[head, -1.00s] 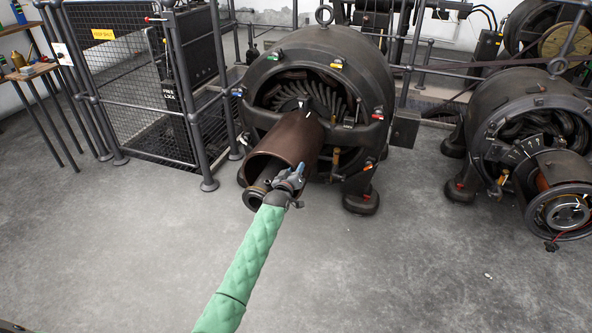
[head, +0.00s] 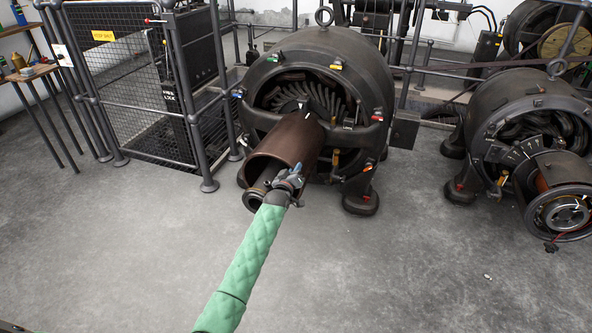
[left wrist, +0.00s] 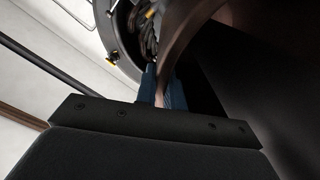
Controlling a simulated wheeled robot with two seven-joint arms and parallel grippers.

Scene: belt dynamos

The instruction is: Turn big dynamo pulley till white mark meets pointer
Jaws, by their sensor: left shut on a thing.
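The big dynamo (head: 352,65) stands in the middle of the head view. Its brown drum-shaped pulley (head: 284,140) points toward me. A short white mark (head: 307,116) shows on top of the pulley at its far end, close to the dynamo. In the left wrist view the blue fingers (left wrist: 164,88) are closed on the edge of the brown pulley (left wrist: 185,28). My right gripper is not in view.
A smaller dynamo (head: 520,105) with its own pulley (head: 566,212) stands at the right. A mesh fence (head: 125,60) stands at the left, with a side table (head: 28,74) beyond it. The grey floor in front is mostly clear.

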